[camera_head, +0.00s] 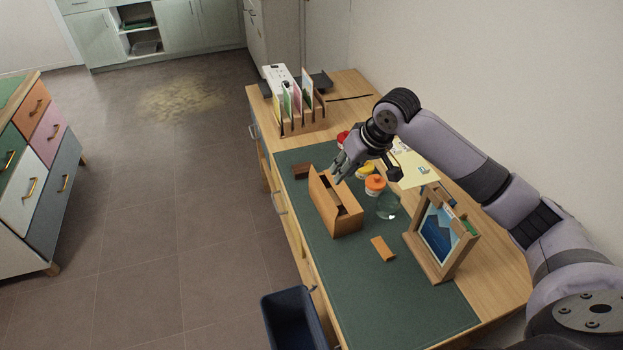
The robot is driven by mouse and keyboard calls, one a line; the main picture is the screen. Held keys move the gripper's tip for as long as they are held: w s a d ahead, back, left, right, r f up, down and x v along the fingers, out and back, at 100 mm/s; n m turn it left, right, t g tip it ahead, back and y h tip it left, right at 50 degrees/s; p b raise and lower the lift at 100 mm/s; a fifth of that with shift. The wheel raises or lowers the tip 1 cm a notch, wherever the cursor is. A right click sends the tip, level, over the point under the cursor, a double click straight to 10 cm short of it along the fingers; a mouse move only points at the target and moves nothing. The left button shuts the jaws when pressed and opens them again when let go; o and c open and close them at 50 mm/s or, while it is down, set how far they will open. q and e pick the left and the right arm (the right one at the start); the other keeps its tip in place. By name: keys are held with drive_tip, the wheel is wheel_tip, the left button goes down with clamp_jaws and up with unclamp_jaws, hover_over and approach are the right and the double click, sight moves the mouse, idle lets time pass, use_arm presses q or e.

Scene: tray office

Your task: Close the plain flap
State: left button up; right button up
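A plain wooden box (348,225) stands on the green desk mat. A plain wooden panel, which looks like its flap (321,206), stands up along its left side, and a dark opening shows beside it. My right gripper (338,171) is over the far end of the box, close to the panel's top edge; I cannot tell whether it touches. Its fingers look spread apart, with nothing visible between them. My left gripper is not in view.
Jars with red, yellow and orange lids (375,184) stand right of the box. A picture frame (440,235), a small orange-brown block (383,248) and a dark brown block (303,171) are nearby. A file rack (300,122) is at the back. The near green mat (385,305) is clear.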

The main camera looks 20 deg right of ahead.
sight(324, 187)
drive_tip(key=shift+m, duration=0.3)
drive_tip(key=x, duration=0.5)
drive_tip(key=w+d+p+x, duration=0.1)
drive_tip(key=x, duration=0.4)
drive_tip(key=w+x, duration=0.1)
drive_tip(key=x, duration=0.4)
drive_tip(key=shift+w+d+r+p, duration=0.1)
drive_tip(key=shift+d+r+p, duration=0.05)
drive_tip(key=shift+r+p, duration=0.15)
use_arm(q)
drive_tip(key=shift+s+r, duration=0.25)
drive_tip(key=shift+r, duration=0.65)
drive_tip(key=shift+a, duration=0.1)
use_arm(e)
drive_tip(key=shift+c, duration=0.2)
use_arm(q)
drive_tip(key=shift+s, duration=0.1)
use_arm(e)
clamp_jaws()
